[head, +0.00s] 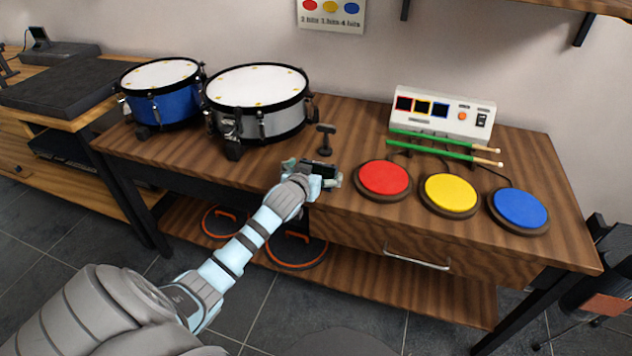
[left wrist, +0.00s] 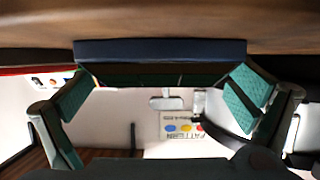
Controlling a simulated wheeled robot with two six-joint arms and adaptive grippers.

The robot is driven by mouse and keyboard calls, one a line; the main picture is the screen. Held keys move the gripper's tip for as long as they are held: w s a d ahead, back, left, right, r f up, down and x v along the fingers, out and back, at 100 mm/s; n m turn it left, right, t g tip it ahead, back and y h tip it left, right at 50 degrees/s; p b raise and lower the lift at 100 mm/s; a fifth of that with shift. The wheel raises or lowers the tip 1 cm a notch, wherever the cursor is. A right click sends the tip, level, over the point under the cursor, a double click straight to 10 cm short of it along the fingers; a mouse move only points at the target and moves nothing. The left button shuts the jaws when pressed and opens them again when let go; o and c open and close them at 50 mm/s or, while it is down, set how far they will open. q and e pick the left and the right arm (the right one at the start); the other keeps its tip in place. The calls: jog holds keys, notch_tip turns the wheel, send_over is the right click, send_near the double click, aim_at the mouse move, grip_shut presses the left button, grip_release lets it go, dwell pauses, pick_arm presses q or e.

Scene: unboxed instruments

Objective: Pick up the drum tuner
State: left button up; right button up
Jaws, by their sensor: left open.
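A small dark T-shaped tool on a round base, which looks like the drum tuner (head: 326,139), stands upright on the wooden table right of the grey drum. My left gripper (head: 316,172) is in front of it, low over the table's front edge, with fingers spread. In the left wrist view, which is upside down, my left gripper (left wrist: 160,82) shows teal pads at both sides. A pale T shape (left wrist: 166,102) beyond them looks like the same tool. A dark bluish bar (left wrist: 160,50) spans between the fingertips; I cannot tell what it is. My right gripper is not in view.
A grey drum (head: 255,100) and a blue drum (head: 162,90) stand at left. Red (head: 384,178), yellow (head: 451,193) and blue (head: 520,208) pads lie right of my gripper. Green sticks (head: 440,145) lie before a white control box (head: 443,112). A drawer handle (head: 417,259) juts out below.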

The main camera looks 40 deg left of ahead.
pick_arm(q)
jog(key=shift+w+a+f, duration=0.1)
jog(key=shift+w+f, duration=0.1)
jog(key=shift+w, duration=0.2)
jog(key=shift+s+r, duration=0.1)
jog(key=c, duration=1)
